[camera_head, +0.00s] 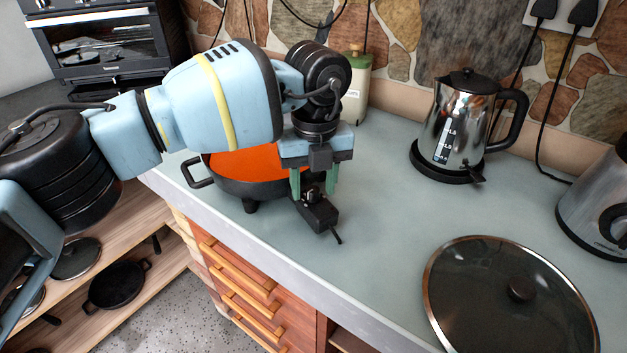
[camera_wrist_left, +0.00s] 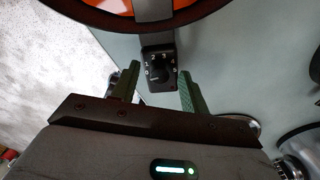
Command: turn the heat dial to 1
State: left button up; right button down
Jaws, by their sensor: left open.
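A black electric pan (camera_head: 235,188) with an orange inside stands on the counter. Its black control box (camera_head: 320,216) sticks out at the front right, with a cord stub at its end. In the left wrist view the box carries a round dark heat dial (camera_wrist_left: 158,75) with small pale marks around it. My left gripper (camera_head: 313,192) points down over the box. Its two green fingers are open, one on each side of the dial in the wrist view; I cannot tell whether they touch it. My right gripper is not in view.
A glass lid (camera_head: 480,300) lies at the front right of the counter. A steel kettle (camera_head: 455,130) stands behind it, and a toaster (camera_head: 597,205) at the right edge. A pale jar (camera_head: 357,90) stands behind my arm. The counter between box and kettle is clear.

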pick_arm(q)
grip_shut()
jog(key=m+p, duration=0.1)
jog(key=m, duration=0.2)
jog(key=shift+r, duration=0.15)
jog(key=shift+m+y+p, duration=0.3)
jog(key=shift+m+p, duration=0.25)
jog(key=shift+m, duration=1.75)
grip_release()
